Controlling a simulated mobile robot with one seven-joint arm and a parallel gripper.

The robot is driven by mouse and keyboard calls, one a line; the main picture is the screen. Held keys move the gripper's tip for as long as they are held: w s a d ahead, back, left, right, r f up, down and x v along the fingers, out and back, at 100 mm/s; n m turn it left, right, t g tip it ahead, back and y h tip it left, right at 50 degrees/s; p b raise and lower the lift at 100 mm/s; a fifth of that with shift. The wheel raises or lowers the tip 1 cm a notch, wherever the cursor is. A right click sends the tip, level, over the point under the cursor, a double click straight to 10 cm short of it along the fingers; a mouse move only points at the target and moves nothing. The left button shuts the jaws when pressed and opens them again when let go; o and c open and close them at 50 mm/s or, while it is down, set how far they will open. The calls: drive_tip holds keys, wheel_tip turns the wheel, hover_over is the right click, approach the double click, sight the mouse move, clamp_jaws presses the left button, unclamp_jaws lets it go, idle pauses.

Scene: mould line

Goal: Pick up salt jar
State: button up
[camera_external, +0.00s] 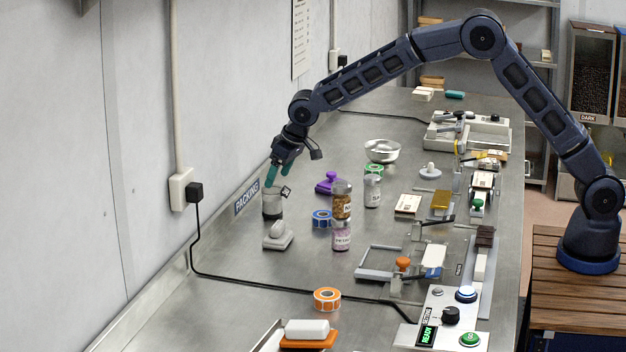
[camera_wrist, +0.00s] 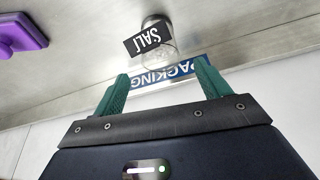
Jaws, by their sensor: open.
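The salt jar (camera_external: 272,207) is a clear glass jar with whitish contents, standing on the steel bench by the wall under the PACKING sign. In the wrist view the jar (camera_wrist: 163,51) shows with its black SALT tag (camera_wrist: 146,40) tilted at its front. My gripper (camera_external: 278,177) is open and empty, just above the jar, with its teal fingers pointing down. In the wrist view my gripper's fingertips (camera_wrist: 161,70) are spread, and the jar lies between and beyond them. In the external view the fingers overlap the jar's top, so contact cannot be told.
A grey-handled block (camera_external: 278,236) stands close in front of the jar. To the right are a purple-handled tool (camera_external: 327,183), a blue tape roll (camera_external: 321,219), a nut jar (camera_external: 342,200) and another labelled jar (camera_external: 372,191). The wall is close on the left. A black cable crosses the bench.

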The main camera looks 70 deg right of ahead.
sight(269, 196)
drive_tip(key=x, duration=0.8)
drive_tip(key=shift+w, duration=0.1)
drive_tip(key=c, duration=1.1)
